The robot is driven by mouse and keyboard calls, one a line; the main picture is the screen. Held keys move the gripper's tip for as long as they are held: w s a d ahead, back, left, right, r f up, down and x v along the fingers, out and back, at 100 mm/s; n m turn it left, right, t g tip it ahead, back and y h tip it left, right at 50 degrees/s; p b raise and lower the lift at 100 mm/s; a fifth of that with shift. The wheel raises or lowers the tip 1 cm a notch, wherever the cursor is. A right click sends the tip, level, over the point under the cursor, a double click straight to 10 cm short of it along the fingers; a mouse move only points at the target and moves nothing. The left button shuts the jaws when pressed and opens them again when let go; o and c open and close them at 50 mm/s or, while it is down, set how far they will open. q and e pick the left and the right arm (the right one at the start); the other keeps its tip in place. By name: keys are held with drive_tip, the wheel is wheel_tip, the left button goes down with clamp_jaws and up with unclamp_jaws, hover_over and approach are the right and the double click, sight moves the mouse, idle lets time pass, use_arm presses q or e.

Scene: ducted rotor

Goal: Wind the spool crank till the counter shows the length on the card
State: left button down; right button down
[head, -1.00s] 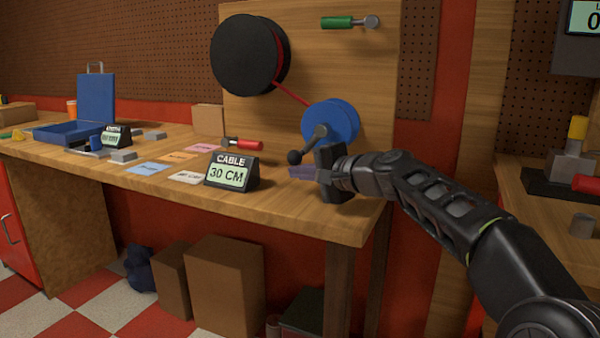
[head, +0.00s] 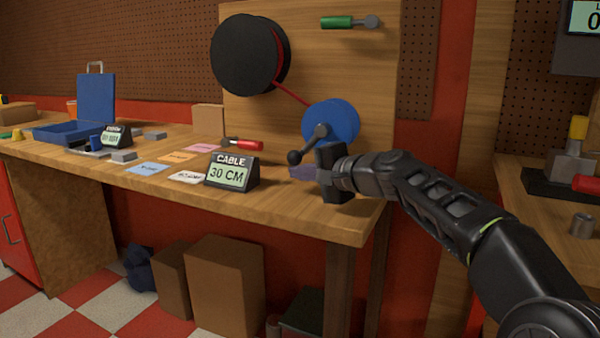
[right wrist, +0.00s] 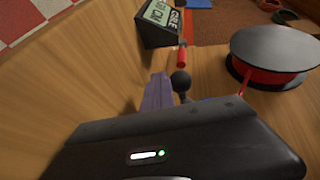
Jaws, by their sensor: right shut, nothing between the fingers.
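A blue spool (head: 332,122) is mounted on the upright wooden board, with a crank arm ending in a black ball knob (head: 294,157). The knob also shows in the right wrist view (right wrist: 181,82). A red cable (head: 291,94) runs to the blue spool from a large black reel (head: 246,54). A black-framed display (head: 232,173) on the bench reads "CABLE 30 CM". My right gripper (head: 328,173) is shut and empty, just right of the knob in the head view and apart from it. My left gripper is out of view.
A red-handled tool (head: 243,144) and several coloured cards (head: 178,157) lie on the bench. A blue open case (head: 70,131) stands at the left. A green-handled tool (head: 343,22) hangs on the board.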

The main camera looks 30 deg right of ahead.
drive_tip(key=p+v, duration=0.1)
drive_tip(key=v, duration=0.6)
drive_tip(key=shift+s+d, duration=0.1)
drive_tip(key=shift+s, duration=0.3)
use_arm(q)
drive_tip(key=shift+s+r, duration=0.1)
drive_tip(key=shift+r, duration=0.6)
